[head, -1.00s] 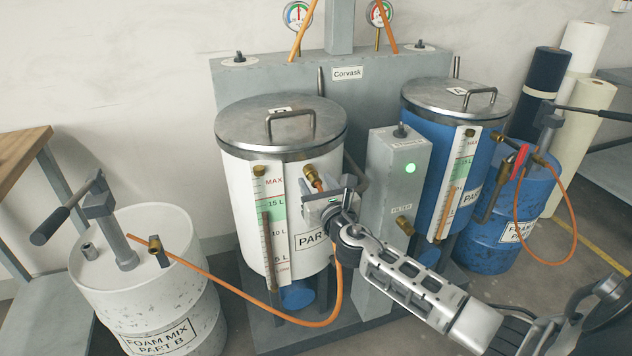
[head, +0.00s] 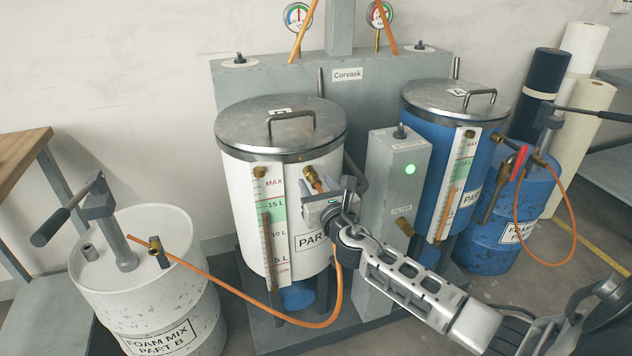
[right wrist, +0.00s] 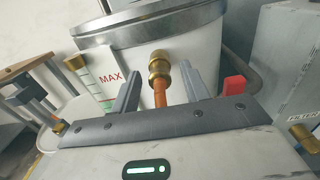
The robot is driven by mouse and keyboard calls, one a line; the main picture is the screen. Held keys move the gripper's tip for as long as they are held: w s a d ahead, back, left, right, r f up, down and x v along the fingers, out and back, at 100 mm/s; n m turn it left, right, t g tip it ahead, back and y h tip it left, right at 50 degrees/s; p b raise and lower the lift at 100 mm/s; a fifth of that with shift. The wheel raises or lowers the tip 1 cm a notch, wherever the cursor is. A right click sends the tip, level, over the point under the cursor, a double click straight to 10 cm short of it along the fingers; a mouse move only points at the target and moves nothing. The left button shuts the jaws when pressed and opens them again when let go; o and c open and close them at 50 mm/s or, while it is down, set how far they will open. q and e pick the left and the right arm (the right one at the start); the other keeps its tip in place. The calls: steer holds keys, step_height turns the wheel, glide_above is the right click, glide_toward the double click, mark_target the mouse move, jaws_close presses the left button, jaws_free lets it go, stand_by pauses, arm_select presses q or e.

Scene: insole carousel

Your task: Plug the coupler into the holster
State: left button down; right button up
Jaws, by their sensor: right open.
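A brass coupler (head: 312,174) on an orange hose sits at the front of the white tank, right of its level gauge. It also shows in the right wrist view (right wrist: 159,64), with the hose running down from it. My right gripper (head: 317,180) is open in front of the white tank. In the right wrist view, its fingers (right wrist: 165,76) stand apart on either side of the coupler and hose. I cannot tell whether either finger touches them. A short grey socket (head: 88,251) stands on the white drum's lid; I cannot tell whether it is the holster. My left gripper is out of view.
The hose (head: 240,297) sags from the white drum (head: 185,290) to the white tank (head: 240,185). The grey filter box (head: 392,170) stands close right of my gripper, before the blue tank (head: 425,150). A red piece (right wrist: 234,85) shows beside the right finger.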

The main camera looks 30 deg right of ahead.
mark_target(321, 190)
stand_by(0.3)
jaws_close()
steer(key=shift+s, duration=0.15)
steer(key=shift+p+v, duration=0.45)
steer(key=shift+v, duration=0.45)
steer(key=shift+p+v, duration=0.45)
steer(key=shift+v, duration=1.5)
steer(key=shift+r, duration=0.1)
